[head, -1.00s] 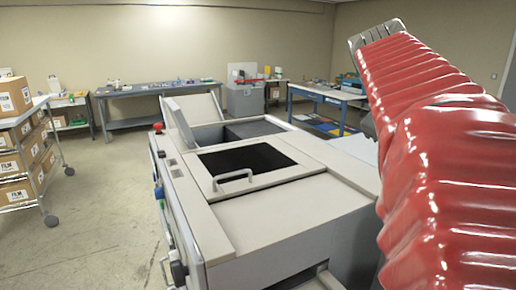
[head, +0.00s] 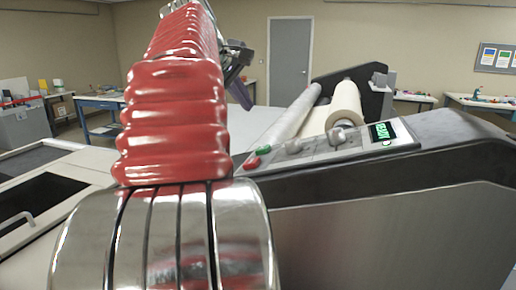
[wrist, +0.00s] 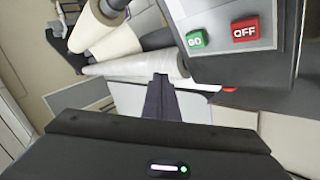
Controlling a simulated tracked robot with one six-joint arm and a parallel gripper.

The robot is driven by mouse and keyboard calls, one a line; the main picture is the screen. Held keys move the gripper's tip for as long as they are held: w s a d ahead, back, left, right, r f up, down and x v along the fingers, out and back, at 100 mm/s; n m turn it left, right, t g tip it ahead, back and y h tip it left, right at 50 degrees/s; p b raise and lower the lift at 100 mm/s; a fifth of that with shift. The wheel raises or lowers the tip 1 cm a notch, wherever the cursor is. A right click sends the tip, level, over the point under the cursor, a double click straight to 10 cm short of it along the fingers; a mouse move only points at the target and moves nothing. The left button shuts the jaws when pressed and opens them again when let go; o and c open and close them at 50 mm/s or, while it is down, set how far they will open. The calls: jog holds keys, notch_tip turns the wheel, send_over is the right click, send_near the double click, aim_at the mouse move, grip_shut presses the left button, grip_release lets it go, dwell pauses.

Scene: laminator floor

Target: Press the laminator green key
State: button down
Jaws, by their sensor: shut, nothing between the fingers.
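The green key (head: 263,149) sits on the laminator's sloped control panel (head: 320,150), beside the red key (head: 251,162). In the wrist view the green key (wrist: 196,40) reads GO and the red key (wrist: 246,28) reads OFF. My gripper (wrist: 161,78) is shut and empty, its fingertips below and left of the green key in that view and apart from it in the picture. In the head view my gripper (head: 240,88) is partly hidden behind my red-sleeved arm, up and left of the keys.
The panel also carries grey knobs and a lit green display (head: 383,131). Film rolls (head: 345,105) lie behind it. A grey door (head: 290,60) and work tables stand farther back. The machine's flat top lies left, with a dark opening (head: 40,195).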

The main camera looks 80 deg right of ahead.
aim_at(263, 150)
jog(key=shift+s+a+f, duration=0.1)
jog(key=shift+s+f, duration=0.4)
jog(key=shift+f, duration=0.85)
jog(key=shift+s+f, duration=0.5)
jog(key=shift+f, duration=0.85)
jog(key=shift+s+a+f, duration=0.1)
jog(key=shift+s+f, duration=0.4)
jog(key=shift+f, duration=0.85)
